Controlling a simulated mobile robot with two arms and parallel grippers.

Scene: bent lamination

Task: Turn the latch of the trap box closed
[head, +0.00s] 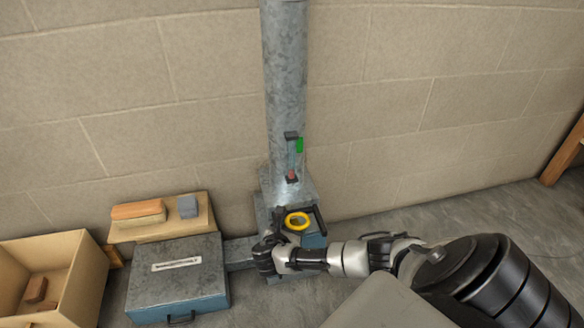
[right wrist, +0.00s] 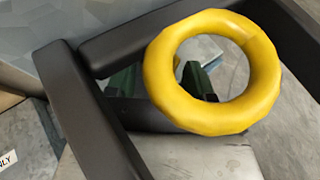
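A grey metal box (head: 283,203) stands at the foot of a vertical pipe; I cannot tell for sure whether it is the trap box. A yellow ring (head: 297,221) shows at its top and is large in the right wrist view (right wrist: 158,85). I cannot make out which part is the latch. My right gripper (head: 299,217) is at the ring, and its dark fingers appear spread on either side of it. Contact with the ring is unclear. My left gripper is not in view.
A lidded blue-grey box (head: 178,287) with a label lies left of the pipe. A wooden board (head: 165,232) with several blocks is behind it. An open carton (head: 82,285) stands at far left.

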